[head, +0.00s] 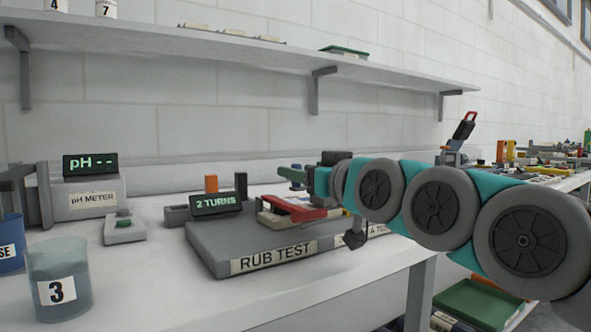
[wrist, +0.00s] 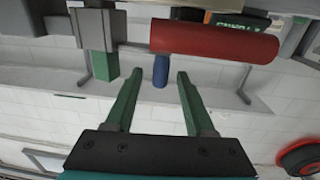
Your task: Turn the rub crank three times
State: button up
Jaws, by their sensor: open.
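The rub test unit (head: 215,252) is a grey block on the bench with a "RUB TEST" label. Its display (head: 216,204) reads "2 TURNS". A red bar (head: 305,212) lies on top of the unit and appears as a red roller in the wrist view (wrist: 215,41). A short blue upright peg (wrist: 160,70), perhaps the crank's handle, appears between my fingertips in the wrist view. My gripper (head: 290,177) has green fingers and is open above the unit; the wrist view shows them apart (wrist: 154,76). I cannot tell whether they touch the peg. The crank is largely hidden in the head view.
A pH meter (head: 90,192) with a small pad (head: 124,228) stands left of the unit. A beaker marked 3 (head: 59,280) and a blue container (head: 10,243) are at the front left. A shelf (head: 250,62) runs along the wall above.

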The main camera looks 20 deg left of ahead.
jog(key=shift+x, duration=1)
jog(key=shift+c, duration=0.3)
grip_shut()
dwell(0.4)
